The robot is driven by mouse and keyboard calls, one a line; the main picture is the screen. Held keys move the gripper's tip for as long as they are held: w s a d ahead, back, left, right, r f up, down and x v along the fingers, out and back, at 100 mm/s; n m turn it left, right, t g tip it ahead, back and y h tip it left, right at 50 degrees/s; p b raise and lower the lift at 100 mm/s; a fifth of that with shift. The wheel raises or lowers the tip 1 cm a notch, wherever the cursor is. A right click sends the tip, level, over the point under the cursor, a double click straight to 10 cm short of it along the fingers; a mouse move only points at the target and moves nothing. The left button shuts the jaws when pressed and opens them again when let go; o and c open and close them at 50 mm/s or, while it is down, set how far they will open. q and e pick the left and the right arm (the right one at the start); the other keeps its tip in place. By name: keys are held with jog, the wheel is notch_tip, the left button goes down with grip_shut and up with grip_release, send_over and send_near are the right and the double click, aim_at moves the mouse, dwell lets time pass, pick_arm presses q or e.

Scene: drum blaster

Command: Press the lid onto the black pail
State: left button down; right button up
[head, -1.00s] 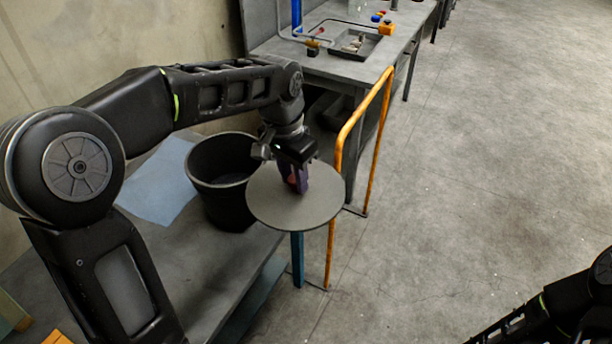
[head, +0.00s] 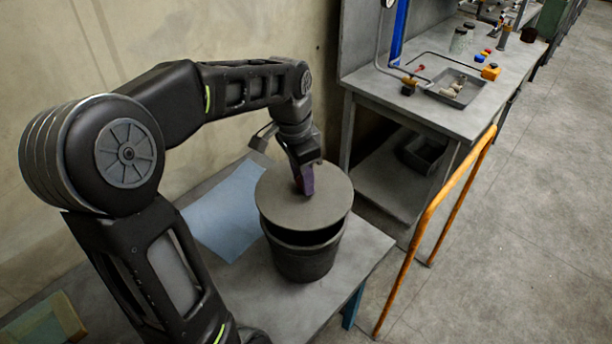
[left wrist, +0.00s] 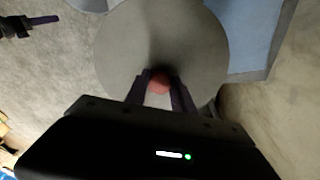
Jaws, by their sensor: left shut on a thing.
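The black pail (head: 302,262) stands upright on the grey table at the lower middle of the head view. The round grey lid (head: 285,208) is over the pail's mouth, with a dark gap at the front between lid and rim, so it is not seated flush there. My left gripper (head: 306,186) is shut on the lid's knob at its centre. In the left wrist view the lid (left wrist: 125,50) shows as a disc, and the reddish knob (left wrist: 159,84) is between the fingers. Contact at the far rim is hidden. My right gripper is not clearly in view.
A blue sheet (head: 225,212) lies on the table (head: 375,245) left of the pail. An orange rail (head: 432,215) stands to the right. Behind is a workbench (head: 400,95) with a tray (head: 457,88) of small parts. Open floor is at the right.

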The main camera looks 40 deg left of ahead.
aim_at(301, 190)
pick_arm(q)
jog(key=shift+f, duration=0.15)
notch_tip(301, 190, down, 5)
jog(key=b, duration=0.4)
jog(key=shift+f+b, duration=0.45)
jog(key=shift+f, duration=0.15)
jog(key=shift+f, duration=0.1)
dwell(1.4)
dwell(0.8)
jog(key=c, duration=1)
grip_release()
